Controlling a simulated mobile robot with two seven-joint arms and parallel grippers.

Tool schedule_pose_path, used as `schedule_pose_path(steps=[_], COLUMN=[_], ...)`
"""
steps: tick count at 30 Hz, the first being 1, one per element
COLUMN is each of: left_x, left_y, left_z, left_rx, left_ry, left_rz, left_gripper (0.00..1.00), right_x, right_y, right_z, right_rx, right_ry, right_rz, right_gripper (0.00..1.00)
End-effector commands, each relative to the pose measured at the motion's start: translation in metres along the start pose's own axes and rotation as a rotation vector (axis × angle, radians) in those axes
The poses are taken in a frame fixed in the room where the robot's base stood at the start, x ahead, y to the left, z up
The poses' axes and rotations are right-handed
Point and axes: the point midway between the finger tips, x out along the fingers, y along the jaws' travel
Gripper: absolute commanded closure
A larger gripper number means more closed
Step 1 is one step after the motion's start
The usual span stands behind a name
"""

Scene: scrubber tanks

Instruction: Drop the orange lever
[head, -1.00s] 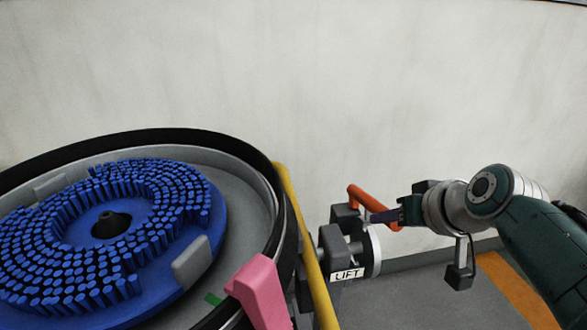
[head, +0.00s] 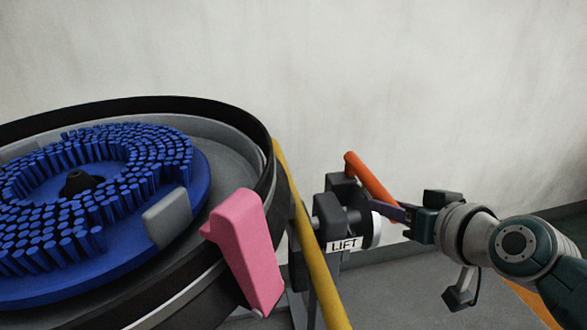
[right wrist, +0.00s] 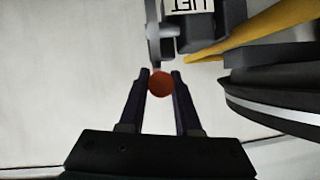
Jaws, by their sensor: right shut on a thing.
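The orange lever (head: 366,175) is a bar that slopes down to the right from a dark grey bracket above the white "LIFT" label (head: 344,246). My right gripper (head: 388,210) comes in from the right and is shut on the lever near its lower right end. In the right wrist view the lever's round orange end (right wrist: 161,84) sits between the two dark fingertips (right wrist: 160,76). The fingers partly hide the lever in the head view. My left gripper is not in view.
A round tank with a black rim (head: 262,125) and a blue bristled brush (head: 95,200) fills the left. A pink handle (head: 245,250) hangs on its near edge. A yellow rail (head: 318,275) runs beside the lever mount. A bare pale wall stands behind.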

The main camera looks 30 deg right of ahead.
Motion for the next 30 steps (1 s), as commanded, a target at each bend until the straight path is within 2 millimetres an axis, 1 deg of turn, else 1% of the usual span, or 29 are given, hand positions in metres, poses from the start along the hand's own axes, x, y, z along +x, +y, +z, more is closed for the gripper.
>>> schedule_pose_path(steps=[1, 2, 3, 9, 11, 17, 20, 23, 30], left_x=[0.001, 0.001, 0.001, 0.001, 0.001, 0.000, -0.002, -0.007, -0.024], left_y=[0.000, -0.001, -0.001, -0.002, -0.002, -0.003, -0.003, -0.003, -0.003], left_z=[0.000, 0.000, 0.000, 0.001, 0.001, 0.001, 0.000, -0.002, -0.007], left_rx=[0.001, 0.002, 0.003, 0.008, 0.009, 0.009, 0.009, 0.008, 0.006], left_ry=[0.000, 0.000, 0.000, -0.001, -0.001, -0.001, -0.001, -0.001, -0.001], left_rz=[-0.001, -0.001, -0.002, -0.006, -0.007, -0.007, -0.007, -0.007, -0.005], left_gripper=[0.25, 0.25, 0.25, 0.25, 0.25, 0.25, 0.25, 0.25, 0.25], right_x=[0.000, 0.000, 0.000, 0.000, 0.000, 0.000, -0.004, -0.015, -0.063], right_y=[0.001, 0.001, 0.001, 0.001, 0.001, 0.001, 0.001, 0.001, 0.001], right_z=[0.005, 0.005, 0.005, 0.004, 0.004, 0.003, 0.002, 0.001, 0.001], right_rx=[-0.003, -0.003, -0.003, -0.002, -0.002, -0.002, -0.002, -0.003, -0.004], right_ry=[-0.012, -0.012, -0.013, -0.009, -0.009, -0.007, -0.007, -0.008, -0.010], right_rz=[0.002, 0.002, 0.002, 0.002, 0.002, 0.001, 0.002, 0.002, 0.002], right_gripper=[1.00, 1.00, 0.67, 0.44, 0.38, 0.38, 0.38, 0.38, 0.38])
